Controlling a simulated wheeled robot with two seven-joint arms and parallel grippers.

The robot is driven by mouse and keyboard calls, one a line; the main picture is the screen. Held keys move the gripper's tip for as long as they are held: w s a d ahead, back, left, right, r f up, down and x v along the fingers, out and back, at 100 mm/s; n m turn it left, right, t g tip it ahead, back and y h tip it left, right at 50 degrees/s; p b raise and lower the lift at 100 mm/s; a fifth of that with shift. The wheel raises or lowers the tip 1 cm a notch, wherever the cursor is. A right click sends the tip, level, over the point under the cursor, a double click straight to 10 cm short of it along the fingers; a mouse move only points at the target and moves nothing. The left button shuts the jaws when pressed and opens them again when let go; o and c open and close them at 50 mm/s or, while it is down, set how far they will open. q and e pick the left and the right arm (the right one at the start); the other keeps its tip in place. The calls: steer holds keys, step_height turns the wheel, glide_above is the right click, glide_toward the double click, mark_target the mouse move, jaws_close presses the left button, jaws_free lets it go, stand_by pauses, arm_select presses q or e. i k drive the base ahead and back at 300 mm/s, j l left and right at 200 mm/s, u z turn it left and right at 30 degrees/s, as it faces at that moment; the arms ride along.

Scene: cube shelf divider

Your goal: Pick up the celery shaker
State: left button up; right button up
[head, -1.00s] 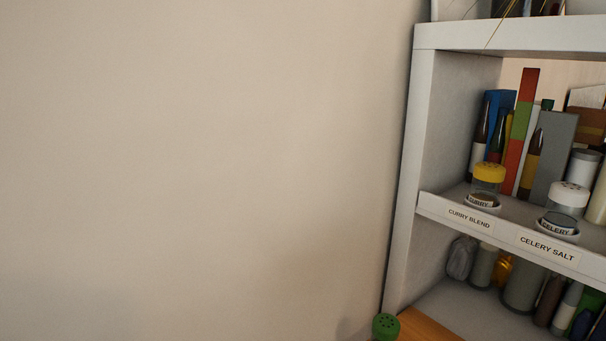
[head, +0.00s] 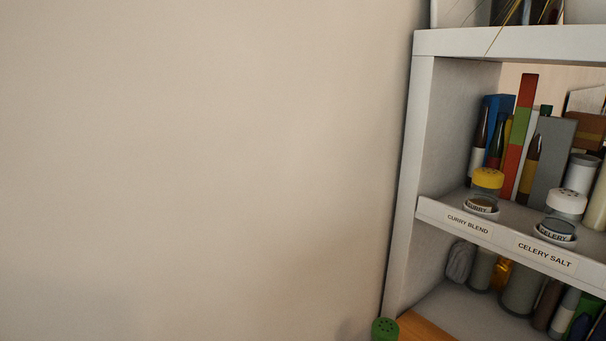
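The celery shaker (head: 562,214) is a clear jar with a white perforated cap and a label reading "CELERY". It stands upright in a round white holder at the front of the middle shelf, above the "CELERY SALT" label (head: 545,254). To its left, the curry shaker (head: 485,190) with a yellow cap stands in a similar holder above the "CURRY BLEND" label (head: 468,224). Neither of my grippers shows in the head view.
The white shelf unit (head: 424,140) fills the right side, with bottles, boxes and cans behind the shakers. Several bottles stand on the lower shelf. A green-capped shaker (head: 385,328) and a wooden surface (head: 428,328) show at the bottom. A bare wall fills the left.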

mark_target(563, 210)
steer(key=z, duration=1.3)
